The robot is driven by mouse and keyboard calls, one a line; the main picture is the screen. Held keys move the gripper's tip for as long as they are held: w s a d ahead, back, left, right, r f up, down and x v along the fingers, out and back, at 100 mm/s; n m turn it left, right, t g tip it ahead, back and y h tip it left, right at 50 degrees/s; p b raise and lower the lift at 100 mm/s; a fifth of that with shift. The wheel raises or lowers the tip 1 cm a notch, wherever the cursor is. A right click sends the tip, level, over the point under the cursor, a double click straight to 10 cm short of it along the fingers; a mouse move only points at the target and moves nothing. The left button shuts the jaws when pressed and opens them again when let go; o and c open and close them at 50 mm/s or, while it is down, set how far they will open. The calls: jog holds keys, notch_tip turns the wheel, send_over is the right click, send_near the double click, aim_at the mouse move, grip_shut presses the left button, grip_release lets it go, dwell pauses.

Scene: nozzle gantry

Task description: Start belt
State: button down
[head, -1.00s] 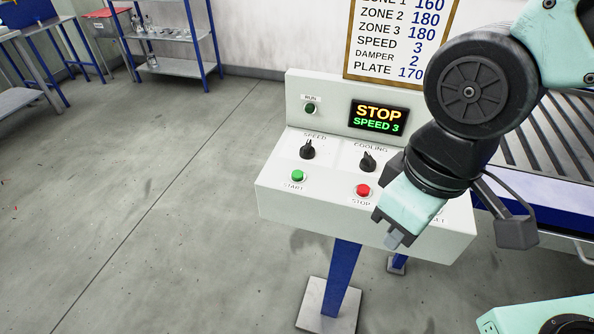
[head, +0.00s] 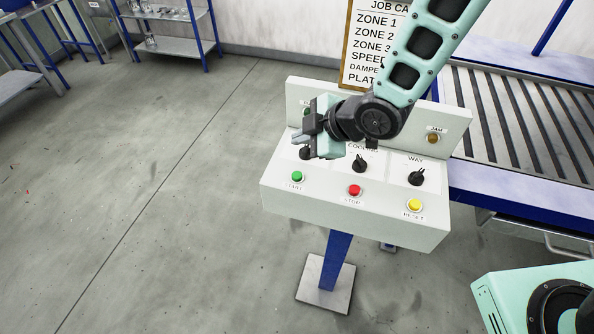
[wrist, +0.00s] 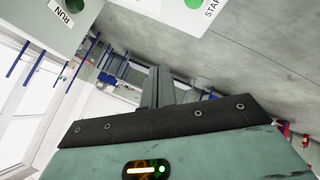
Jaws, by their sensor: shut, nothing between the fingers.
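The control console (head: 350,215) stands on a blue post in the head view. Its green START button (head: 297,176) is at the front left, with the red STOP button (head: 354,190) and yellow RESET button (head: 415,205) to its right. My gripper (head: 303,137) is shut and empty, above the console's left part and farther back than the START button, apart from it. It hides most of the SPEED knob (head: 304,153) and the display. In the wrist view the shut fingers (wrist: 158,88) point away from the camera; the green START button (wrist: 194,3) shows at the top edge.
The COOLING knob (head: 360,163), WAY knob (head: 416,177) and amber JAM lamp (head: 433,138) are on the console. The RUN lamp (wrist: 72,8) is dark green. A slatted belt (head: 520,115) lies at right. The floor at left is clear.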

jog(key=b, duration=0.6)
send_over(301, 177)
notch_tip(301, 177, down, 8)
jog(key=shift+w+r, duration=0.1)
jog(key=shift+r, duration=0.05)
jog(key=shift+f+b, duration=0.45)
jog(key=shift+f, duration=0.1)
jog(key=shift+f, duration=0.2)
dwell(1.2)
jog(key=shift+f+b, duration=0.25)
jog(key=shift+b, duration=0.3)
